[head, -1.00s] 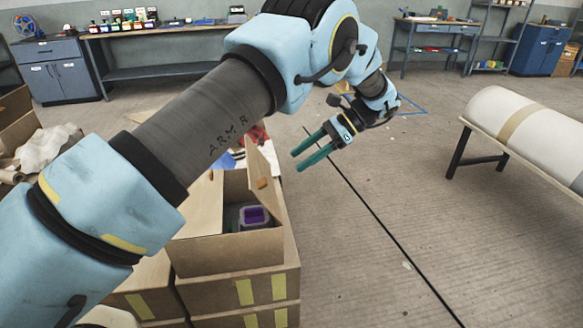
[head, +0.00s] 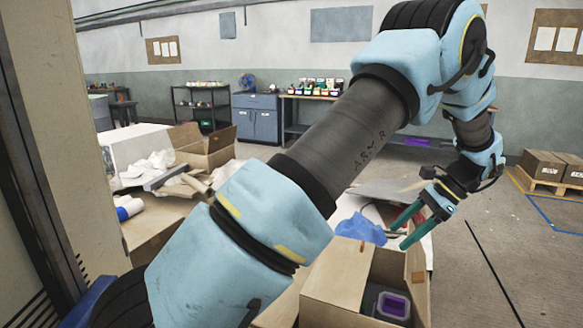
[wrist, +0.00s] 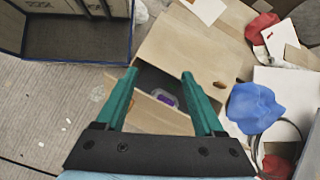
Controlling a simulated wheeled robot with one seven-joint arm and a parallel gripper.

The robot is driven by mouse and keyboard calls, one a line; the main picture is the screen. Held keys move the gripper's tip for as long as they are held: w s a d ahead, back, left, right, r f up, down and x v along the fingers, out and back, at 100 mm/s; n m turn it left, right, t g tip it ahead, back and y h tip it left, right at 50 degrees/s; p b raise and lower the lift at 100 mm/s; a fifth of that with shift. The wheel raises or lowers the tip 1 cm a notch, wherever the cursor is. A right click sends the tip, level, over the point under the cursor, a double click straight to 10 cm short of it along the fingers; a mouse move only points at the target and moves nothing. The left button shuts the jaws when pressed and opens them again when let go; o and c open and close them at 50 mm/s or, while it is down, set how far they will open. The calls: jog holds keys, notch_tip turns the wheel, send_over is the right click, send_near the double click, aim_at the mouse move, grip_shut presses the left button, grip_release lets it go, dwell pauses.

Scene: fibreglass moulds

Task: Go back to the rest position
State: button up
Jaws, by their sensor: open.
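My gripper (head: 397,237) is at the right in the head view, on my raised blue arm. Its two teal fingers are apart, with nothing between them. In the wrist view the gripper (wrist: 160,74) also shows empty. An open cardboard box (head: 335,275) stands below and to the left of it in the head view. A purple-topped container (head: 393,305) sits inside that box. In the wrist view the box (wrist: 185,50) lies beyond and below the fingers, with the container (wrist: 163,97) showing between them. The fingers look clear of the box, but the exact gap cannot be told.
A blue cloth or bag (head: 360,230) lies behind the box. At the left are another open carton (head: 205,148) and crumpled paper. A blue cabinet (head: 256,118) stands at the back wall. Boxes on a pallet (head: 548,185) stand at the right; floor in between is free.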

jog(key=w+a+r+n+g+h, duration=0.1)
jog(key=a+n, duration=0.1)
jog(key=a, duration=0.4)
jog(key=w+a+r+n+g+h, duration=0.1)
jog(key=w+a+n+h, duration=0.1)
jog(key=a, duration=0.3)
jog(key=s+a+n+t+h, duration=0.1)
jog(key=s+a+n, duration=0.2)
jog(key=a, duration=0.4)
jog(key=s+a+r+n+h, duration=0.1)
jog(key=s+a+n+h, duration=0.1)
jog(key=a+n, duration=0.3)
jog(key=s+a+n+t+h, duration=0.1)
jog(key=s+a+n, duration=0.3)
jog(key=a, duration=0.7)
jog(key=shift+a+r+n+t+h, duration=0.15)
jog(key=shift+n+t+h, duration=0.15)
jog(key=shift+n, duration=0.2)
jog(key=shift+s, duration=0.1)
